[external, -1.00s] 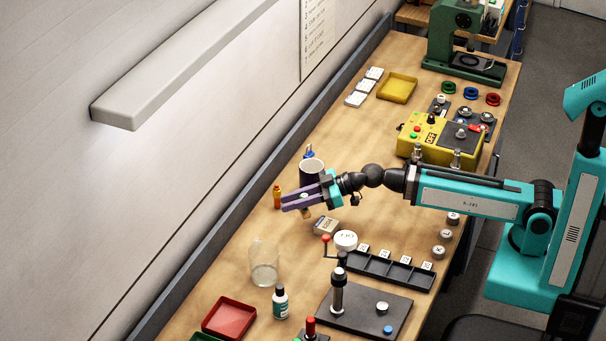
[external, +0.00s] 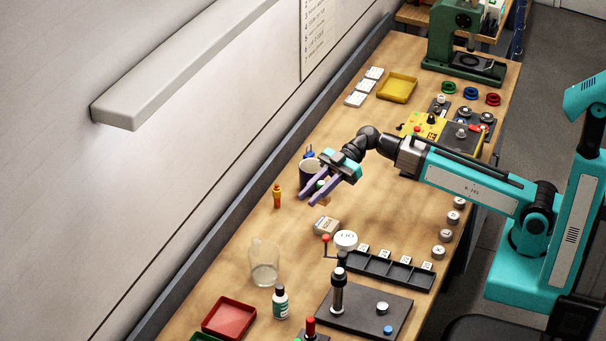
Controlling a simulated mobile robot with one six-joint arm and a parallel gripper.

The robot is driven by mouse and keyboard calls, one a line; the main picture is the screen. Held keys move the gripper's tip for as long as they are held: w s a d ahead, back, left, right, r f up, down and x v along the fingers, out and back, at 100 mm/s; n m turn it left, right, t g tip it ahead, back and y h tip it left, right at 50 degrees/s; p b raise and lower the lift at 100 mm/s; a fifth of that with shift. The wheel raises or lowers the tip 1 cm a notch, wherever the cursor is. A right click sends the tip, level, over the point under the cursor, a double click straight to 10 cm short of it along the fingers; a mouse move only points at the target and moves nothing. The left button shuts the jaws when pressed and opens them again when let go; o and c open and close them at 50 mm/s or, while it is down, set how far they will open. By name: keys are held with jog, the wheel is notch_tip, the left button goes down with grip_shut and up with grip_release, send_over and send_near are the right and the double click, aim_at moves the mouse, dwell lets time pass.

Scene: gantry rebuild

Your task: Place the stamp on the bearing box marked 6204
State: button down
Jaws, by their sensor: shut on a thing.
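My gripper (external: 312,196), with purple fingers, is above the bench in front of the dark mug. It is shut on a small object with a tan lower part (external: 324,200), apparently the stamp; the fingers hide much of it. A small tan box with a pale label (external: 326,226) lies on the bench below and slightly right of the gripper, apart from it. Its marking is too small to read surely. Three white labelled pieces (external: 364,87) lie at the back by the wall; I cannot read them either.
A dark mug (external: 308,173) stands close behind the fingers, and an orange bottle (external: 277,197) stands left. A glass jar (external: 264,268), black divided tray (external: 392,270) and post fixture (external: 338,292) stand nearer.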

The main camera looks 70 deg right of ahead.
aim_at(323, 204)
notch_tip(323, 204, up, 4)
jog(key=s+n+g, duration=0.2)
jog(key=shift+y, duration=0.3)
jog(key=shift+s+d+f, duration=0.1)
jog(key=shift+d+f, duration=0.05)
jog(key=shift+f, duration=0.9)
jog(key=shift+d+f, duration=0.15)
jog(key=shift+f, duration=0.85)
jog(key=shift+f, duration=0.15)
jog(key=shift+f+p, duration=0.4)
jog(key=shift+f, duration=1.7)
jog(key=shift+f+p, duration=0.35)
jog(key=shift+f, duration=1.4)
jog(key=shift+f, duration=0.15)
